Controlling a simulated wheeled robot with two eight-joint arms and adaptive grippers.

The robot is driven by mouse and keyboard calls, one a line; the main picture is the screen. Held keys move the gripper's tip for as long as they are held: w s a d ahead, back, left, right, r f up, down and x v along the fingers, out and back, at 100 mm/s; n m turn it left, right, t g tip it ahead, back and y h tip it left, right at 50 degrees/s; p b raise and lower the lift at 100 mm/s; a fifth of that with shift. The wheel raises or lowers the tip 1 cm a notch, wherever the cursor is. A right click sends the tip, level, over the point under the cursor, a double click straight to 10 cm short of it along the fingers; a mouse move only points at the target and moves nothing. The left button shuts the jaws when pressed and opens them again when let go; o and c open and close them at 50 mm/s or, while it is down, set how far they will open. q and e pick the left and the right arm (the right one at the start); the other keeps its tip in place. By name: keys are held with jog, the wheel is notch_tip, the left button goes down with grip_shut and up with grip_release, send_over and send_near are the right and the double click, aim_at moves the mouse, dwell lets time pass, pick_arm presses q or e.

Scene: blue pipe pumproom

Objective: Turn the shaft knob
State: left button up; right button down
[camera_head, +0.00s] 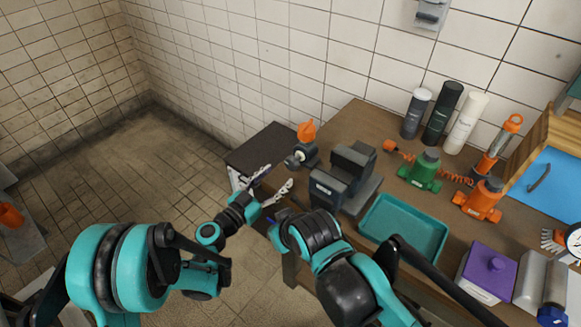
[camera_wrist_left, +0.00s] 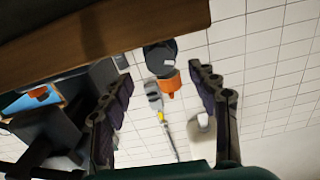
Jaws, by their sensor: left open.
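The shaft knob (camera_head: 293,161) looks like a dark, round part with a pale face, on the small grey unit with an orange cone-shaped top (camera_head: 306,131) near the table's left end. In the left wrist view the dark round unit (camera_wrist_left: 157,57) hangs below the table edge, above its orange part (camera_wrist_left: 171,84). My left gripper (camera_head: 281,174) is open and empty, its fingers pointing at the knob from the front left with a small gap. In the left wrist view its two fingers (camera_wrist_left: 164,84) frame the unit. My right gripper's fingers do not show.
A dark vise-like block (camera_head: 345,175) stands just right of the knob. A dark box (camera_head: 265,145) is behind left. My right arm is close to my left gripper.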

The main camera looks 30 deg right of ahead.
aim_at(290, 165)
pick_arm(q)
jog(key=b+x, duration=0.1)
jog(key=x, duration=0.5)
jog(key=shift+d+b, duration=0.1)
jog(key=shift+b, duration=0.25)
jog(key=shift+w+d, duration=0.25)
jog(key=shift+d, duration=0.25)
jog(key=shift+c, duration=0.2)
jog(key=c, duration=1.1)
